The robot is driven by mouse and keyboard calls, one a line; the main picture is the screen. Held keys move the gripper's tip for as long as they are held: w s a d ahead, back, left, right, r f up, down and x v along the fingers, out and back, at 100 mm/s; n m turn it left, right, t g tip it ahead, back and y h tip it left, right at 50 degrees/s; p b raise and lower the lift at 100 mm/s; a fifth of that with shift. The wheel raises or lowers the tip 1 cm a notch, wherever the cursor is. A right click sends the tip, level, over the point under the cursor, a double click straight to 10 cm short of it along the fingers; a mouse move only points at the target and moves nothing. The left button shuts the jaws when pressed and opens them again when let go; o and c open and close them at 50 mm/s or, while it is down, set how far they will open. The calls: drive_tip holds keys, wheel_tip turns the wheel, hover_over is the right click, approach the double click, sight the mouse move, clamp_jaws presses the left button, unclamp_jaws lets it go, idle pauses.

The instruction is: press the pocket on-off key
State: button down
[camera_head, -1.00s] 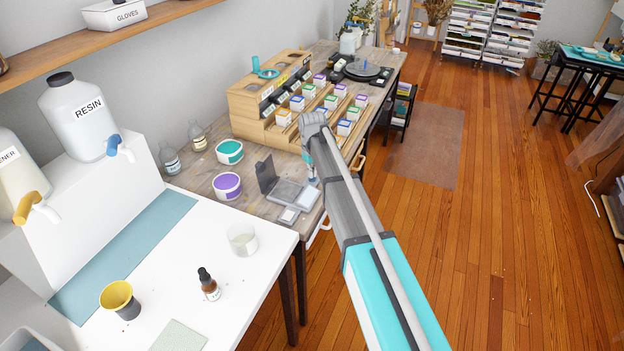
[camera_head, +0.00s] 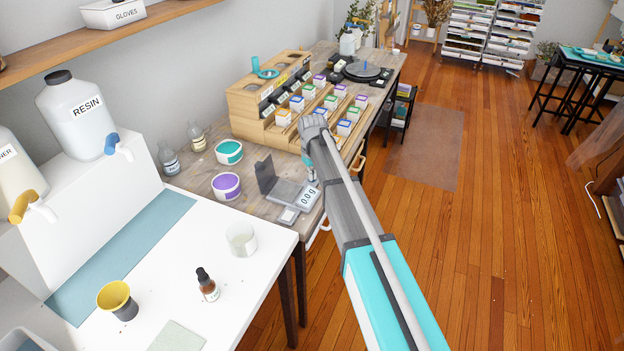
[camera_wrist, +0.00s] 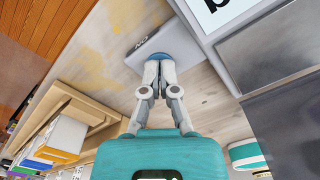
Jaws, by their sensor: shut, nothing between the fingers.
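The pocket scale (camera_head: 286,194) lies on the wooden bench with its dark lid raised. Its display (camera_head: 308,197) is lit and reads 0.0 g. In the wrist view, part of the display (camera_wrist: 217,8) shows at the top. A round blue key (camera_wrist: 181,46) sits on a grey pad with a small dark label. My gripper (camera_wrist: 160,62) is shut and empty, its fingertips at the blue key and covering part of it. I cannot tell whether they still touch it. In the head view, my gripper (camera_head: 313,181) is at the scale's far end, largely hidden by my arm.
A purple-banded tub (camera_head: 227,186) and a teal-banded tub (camera_head: 229,152) stand left of the scale. A wooden rack with several small coloured boxes (camera_head: 284,118) stands behind. A clear cup (camera_head: 241,239) and a dropper bottle (camera_head: 207,285) stand on the white table in front.

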drive_tip(key=shift+r+p, duration=2.4)
drive_tip(key=shift+r, duration=0.1)
drive_tip(key=s+d+r+m+p, duration=0.3)
drive_tip(key=s+d+r+p, duration=0.1)
drive_tip(key=s+d, duration=0.7)
drive_tip(key=s+d+r+m+p, duration=0.3)
drive_tip(key=s+d+r+p, duration=0.1)
drive_tip(key=s+d, duration=0.8)
drive_tip(key=s, duration=0.3)
drive_tip(key=shift+m, duration=0.3)
drive_tip(key=shift+a, duration=0.1)
